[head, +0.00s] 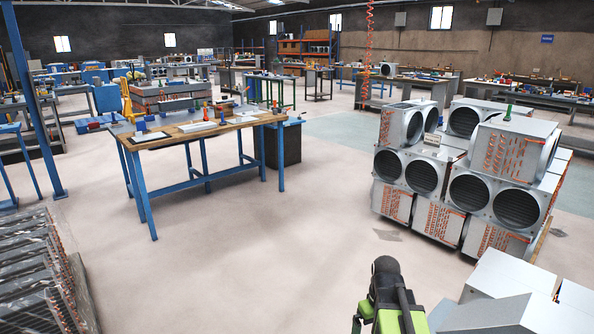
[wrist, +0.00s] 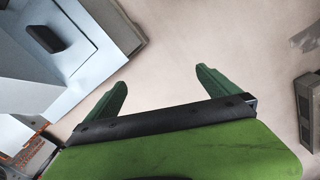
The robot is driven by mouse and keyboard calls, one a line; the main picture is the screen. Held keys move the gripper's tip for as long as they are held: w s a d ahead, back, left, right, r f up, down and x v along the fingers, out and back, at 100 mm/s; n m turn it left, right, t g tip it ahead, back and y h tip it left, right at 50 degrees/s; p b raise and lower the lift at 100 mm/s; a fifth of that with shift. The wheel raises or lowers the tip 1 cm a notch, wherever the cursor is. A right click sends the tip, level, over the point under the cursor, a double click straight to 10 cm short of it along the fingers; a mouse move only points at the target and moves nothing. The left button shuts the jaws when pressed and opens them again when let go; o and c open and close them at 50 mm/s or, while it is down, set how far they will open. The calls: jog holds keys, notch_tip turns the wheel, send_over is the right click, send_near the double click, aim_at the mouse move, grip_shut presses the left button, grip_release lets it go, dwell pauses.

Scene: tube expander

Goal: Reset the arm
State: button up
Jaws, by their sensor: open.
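My gripper (wrist: 161,88) shows in the wrist view with its two green fingers spread apart. Nothing is between the fingers; bare pale floor shows there. In the head view part of my arm, green and black, stands at the bottom edge, and the fingertips cannot be made out there. In the wrist view a light grey metal box (wrist: 55,85) with a dark handle-like piece (wrist: 46,37) lies to the left of the left finger, with no clear contact.
A blue-legged workbench (head: 200,130) stands at centre left. Stacked fan units (head: 465,185) stand on the right. Grey metal boxes (head: 510,280) are close at the bottom right, beside my arm. Finned parts (head: 35,275) lie at the lower left. The middle floor (head: 270,250) is clear.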

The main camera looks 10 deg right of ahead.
jog(key=s+a, duration=0.2)
jog(key=a, duration=1.1)
notch_tip(320, 180, up, 22)
jog(key=d+m+p, duration=0.1)
jog(key=m+p, duration=0.1)
jog(key=p, duration=1.9)
jog(key=shift+w+f+p, duration=0.2)
jog(key=shift+p, duration=0.1)
